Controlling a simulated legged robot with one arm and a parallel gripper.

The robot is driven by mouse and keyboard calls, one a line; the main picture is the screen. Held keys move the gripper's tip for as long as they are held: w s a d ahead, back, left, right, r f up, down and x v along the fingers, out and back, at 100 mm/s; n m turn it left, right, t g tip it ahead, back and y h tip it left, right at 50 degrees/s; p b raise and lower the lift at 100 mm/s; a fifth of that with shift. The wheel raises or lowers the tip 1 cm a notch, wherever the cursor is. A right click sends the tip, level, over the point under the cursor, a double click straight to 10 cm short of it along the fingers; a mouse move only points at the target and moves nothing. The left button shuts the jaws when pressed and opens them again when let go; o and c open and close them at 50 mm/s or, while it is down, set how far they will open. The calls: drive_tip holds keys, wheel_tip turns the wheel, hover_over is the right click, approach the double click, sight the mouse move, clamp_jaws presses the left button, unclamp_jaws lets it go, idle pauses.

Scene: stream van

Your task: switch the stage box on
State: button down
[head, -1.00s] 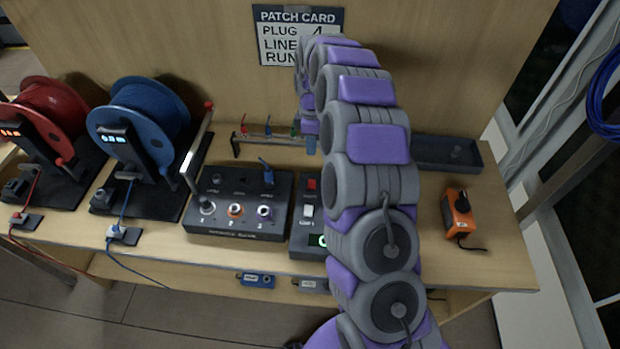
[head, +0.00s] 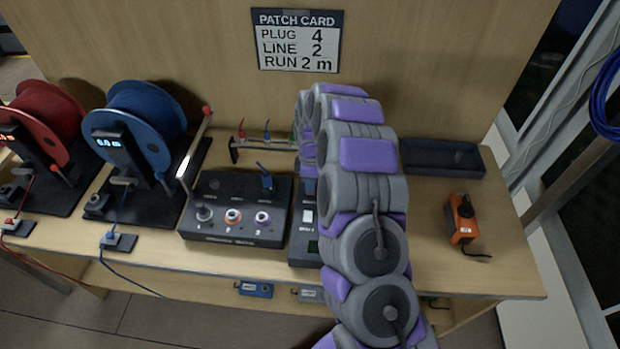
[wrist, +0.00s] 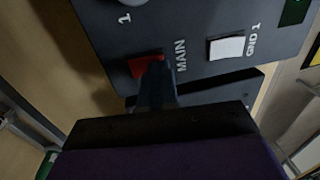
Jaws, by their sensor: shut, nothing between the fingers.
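The stage box, a dark box (head: 302,228) with a red MAIN switch, stands at the front of the bench, mostly behind my arm in the head view. The wrist view shows its red MAIN switch (wrist: 145,66), a white GND 1 switch (wrist: 227,47) and a dark green display (wrist: 294,12). My gripper (wrist: 156,84) is shut and empty. Its dark tip overlaps the red switch's edge in the wrist view. I cannot tell whether it touches or presses it. My gripper is hidden behind my arm in the head view.
A dark panel (head: 235,222) with several sockets and knobs stands left of the box. Blue (head: 135,125) and red (head: 40,120) reels are further left. An orange device (head: 463,222) and a black tray (head: 440,158) are on the right. A patch card (head: 297,40) reads plug 4, line 2, run 2 m.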

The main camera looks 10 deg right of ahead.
drive_tip(key=shift+f, duration=0.25)
idle(0.5)
drive_tip(key=shift+w+d+r, duration=0.15)
drive_tip(key=shift+w, duration=0.25)
drive_tip(key=shift+w+d+r, duration=0.1)
drive_tip(key=shift+w, duration=0.25)
drive_tip(key=shift+s+a+r+p, duration=0.15)
drive_tip(key=shift+a+r+p, duration=0.1)
drive_tip(key=shift+r+p, duration=0.35)
wheel_tip(320, 180, up, 12)
drive_tip(key=s+p, duration=0.1)
drive_tip(key=p, duration=0.1)
drive_tip(key=shift+s+d+r, duration=0.25)
drive_tip(key=shift+d, duration=0.05)
